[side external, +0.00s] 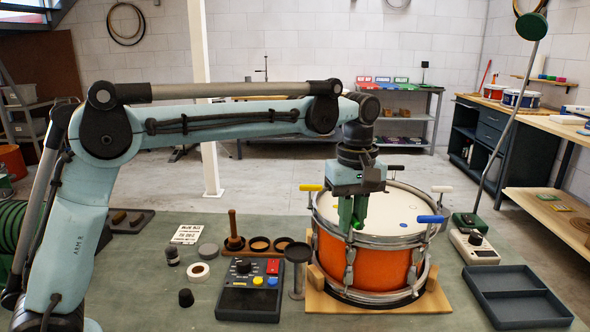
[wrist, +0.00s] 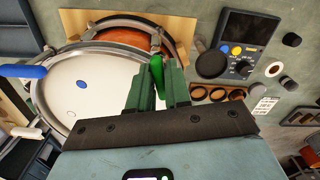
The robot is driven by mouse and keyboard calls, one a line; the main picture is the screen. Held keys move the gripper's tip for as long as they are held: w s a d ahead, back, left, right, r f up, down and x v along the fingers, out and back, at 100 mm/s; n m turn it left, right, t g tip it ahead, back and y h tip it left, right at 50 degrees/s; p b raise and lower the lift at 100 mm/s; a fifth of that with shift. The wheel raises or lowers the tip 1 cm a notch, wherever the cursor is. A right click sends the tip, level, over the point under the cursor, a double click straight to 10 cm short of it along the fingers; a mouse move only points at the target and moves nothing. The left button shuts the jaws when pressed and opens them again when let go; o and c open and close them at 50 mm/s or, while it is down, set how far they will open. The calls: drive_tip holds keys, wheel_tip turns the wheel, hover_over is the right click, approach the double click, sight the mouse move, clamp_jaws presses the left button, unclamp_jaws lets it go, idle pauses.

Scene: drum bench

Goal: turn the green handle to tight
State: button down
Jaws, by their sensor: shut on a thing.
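The orange drum (side external: 362,262) has a white head and a chrome rim, and stands in a wooden cradle (side external: 325,302). My gripper (side external: 352,222) points down at the near rim of the drum, its green fingers shut on the green handle. In the wrist view my gripper (wrist: 157,85) has the green handle (wrist: 157,68) between its fingers at the rim. The fingers hide much of the handle, and its tightness cannot be read. Other handles on the rim are blue (side external: 431,219), yellow (side external: 311,187), white (side external: 442,189) and black (side external: 396,168).
A control box (side external: 250,290) with a red switch and knob stands left of the drum, with a round-topped stand (side external: 298,255) between them. A dark divided tray (side external: 515,297) and a white meter (side external: 474,247) are to the right.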

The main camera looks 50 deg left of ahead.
drive_tip(key=m, duration=0.4)
drive_tip(key=shift+r+m, duration=0.1)
drive_tip(key=shift+m, duration=0.3)
drive_tip(key=m, duration=1)
drive_tip(key=shift+m, duration=0.4)
drive_tip(key=m, duration=0.4)
drive_tip(key=shift+m, duration=0.3)
drive_tip(key=m, duration=1.8)
drive_tip(key=shift+m, duration=0.6)
